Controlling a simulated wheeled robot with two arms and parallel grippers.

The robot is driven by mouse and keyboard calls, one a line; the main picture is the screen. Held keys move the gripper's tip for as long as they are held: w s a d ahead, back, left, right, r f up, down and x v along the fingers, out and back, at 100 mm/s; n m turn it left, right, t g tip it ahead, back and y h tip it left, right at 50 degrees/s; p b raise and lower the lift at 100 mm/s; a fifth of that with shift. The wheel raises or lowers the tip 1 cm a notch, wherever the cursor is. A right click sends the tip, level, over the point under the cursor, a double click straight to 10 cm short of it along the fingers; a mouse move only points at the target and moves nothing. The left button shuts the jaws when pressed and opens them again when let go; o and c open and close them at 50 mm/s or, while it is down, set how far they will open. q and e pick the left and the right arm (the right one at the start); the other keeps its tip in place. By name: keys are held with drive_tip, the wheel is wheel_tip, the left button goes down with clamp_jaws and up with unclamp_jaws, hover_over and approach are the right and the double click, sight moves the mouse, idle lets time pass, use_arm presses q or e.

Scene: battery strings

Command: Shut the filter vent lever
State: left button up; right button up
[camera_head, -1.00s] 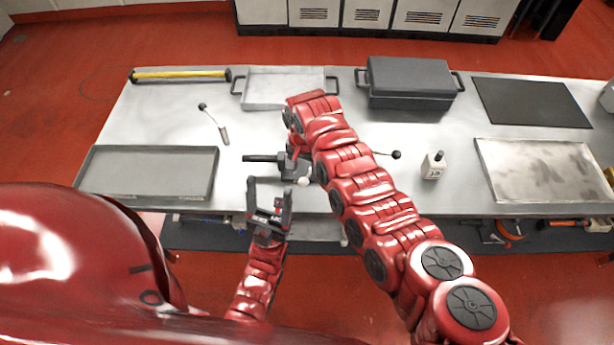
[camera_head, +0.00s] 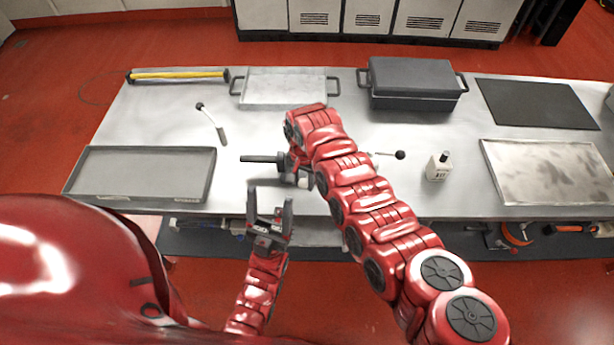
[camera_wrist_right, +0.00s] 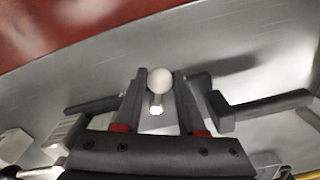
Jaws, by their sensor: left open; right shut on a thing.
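A lever with a white ball knob (camera_wrist_right: 159,79) on a short silver rod shows in the right wrist view, between the fingers of my right gripper (camera_wrist_right: 164,92), which is shut on it. In the head view the white knob (camera_head: 303,182) is just below my right wrist, which hides most of the fitting. A dark bar (camera_head: 262,159) sticks out to the left of that wrist. My left gripper (camera_head: 270,202) is open and empty, fingers up, near the table's front edge, lower left of the knob.
On the table are a grey tray (camera_head: 78,172), a black-knobbed rod (camera_head: 211,120), a yellow bar (camera_head: 178,76), a handled tray (camera_head: 243,101), a dark lidded box (camera_head: 412,85), a small bottle (camera_head: 437,169) and a black mat (camera_head: 537,105). Another black knob (camera_head: 399,155) is right of my arm.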

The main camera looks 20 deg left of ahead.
clamp_jaws()
drive_tip(key=shift+d+r+n+p, duration=0.1)
drive_tip(key=shift+d+n+p, duration=0.25)
drive_tip(key=shift+n+p, duration=0.3)
drive_tip(key=shift+d+n+p, duration=0.3)
drive_tip(key=shift+n+p, duration=0.15)
drive_tip(key=shift+d, duration=0.1)
